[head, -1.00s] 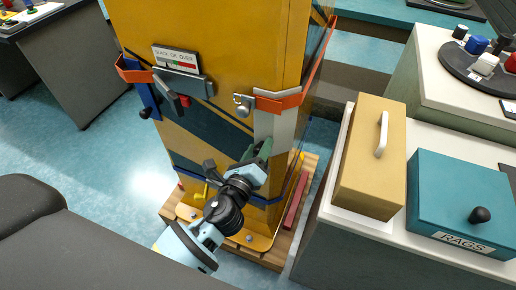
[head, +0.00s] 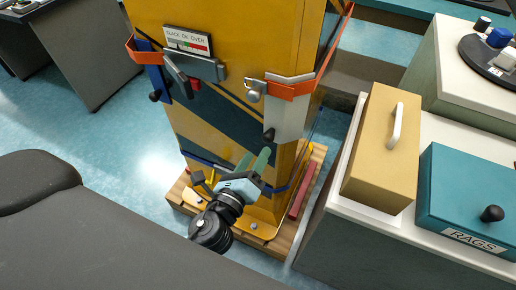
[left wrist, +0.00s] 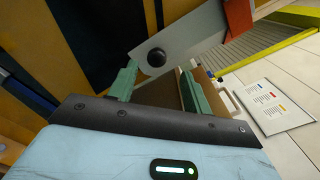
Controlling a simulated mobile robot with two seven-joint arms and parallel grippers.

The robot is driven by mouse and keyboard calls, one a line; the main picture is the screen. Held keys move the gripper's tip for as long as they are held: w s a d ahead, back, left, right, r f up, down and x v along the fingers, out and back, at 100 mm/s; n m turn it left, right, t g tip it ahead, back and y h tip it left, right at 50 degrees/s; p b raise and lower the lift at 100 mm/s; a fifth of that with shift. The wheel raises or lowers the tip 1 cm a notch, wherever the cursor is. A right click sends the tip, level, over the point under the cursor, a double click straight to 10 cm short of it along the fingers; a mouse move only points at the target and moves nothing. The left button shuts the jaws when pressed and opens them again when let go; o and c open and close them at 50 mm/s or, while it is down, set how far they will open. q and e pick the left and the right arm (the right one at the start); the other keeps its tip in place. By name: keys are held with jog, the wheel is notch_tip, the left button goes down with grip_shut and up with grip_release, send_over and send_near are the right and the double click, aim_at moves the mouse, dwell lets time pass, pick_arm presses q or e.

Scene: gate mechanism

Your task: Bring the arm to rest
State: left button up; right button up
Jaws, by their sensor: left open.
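My left gripper (head: 256,160), with green fingers and a pale blue body, is low in front of the yellow cabinet (head: 245,75). It is open, with nothing between its fingers. In the left wrist view the open fingers (left wrist: 158,75) point toward a pale grey plate (left wrist: 185,45) with a round black knob (left wrist: 156,57). The knob looks beyond the fingertips, apart from them. In the head view this knob (head: 269,134) sits at the plate's lower left edge, just above my gripper. My right gripper is not in view.
Orange straps (head: 290,90) run around the cabinet, with a gauge sign (head: 187,40) and a blue lever (head: 153,75). The cabinet stands on a wooden pallet (head: 280,245). A counter at right holds a tan box (head: 380,150) and a teal RAGS box (head: 465,205). Floor at left is clear.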

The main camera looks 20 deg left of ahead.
pick_arm(q)
jog(key=shift+f, duration=0.1)
jog(key=s+a+f+n+g+p, duration=0.1)
jog(key=s+f+n+g+p, duration=0.2)
jog(key=s+n, duration=0.5)
jog(key=s+a+f+n+g+h+p, duration=0.1)
jog(key=s+f+n+g+p, duration=0.2)
jog(key=s+n, duration=0.6)
jog(key=s+a+f+n+g+p, duration=0.2)
jog(key=s+f+n+g+p, duration=0.1)
jog(key=s+n, duration=0.5)
jog(key=s+f+p, duration=0.1)
jog(key=s+f, duration=0.1)
jog(key=s, duration=0.1)
jog(key=shift+s, duration=0.4)
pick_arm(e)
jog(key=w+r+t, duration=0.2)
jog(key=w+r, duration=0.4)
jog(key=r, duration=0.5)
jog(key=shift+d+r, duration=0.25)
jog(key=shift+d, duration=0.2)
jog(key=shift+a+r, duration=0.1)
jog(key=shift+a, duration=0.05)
pick_arm(q)
jog(key=shift+f, duration=0.1)
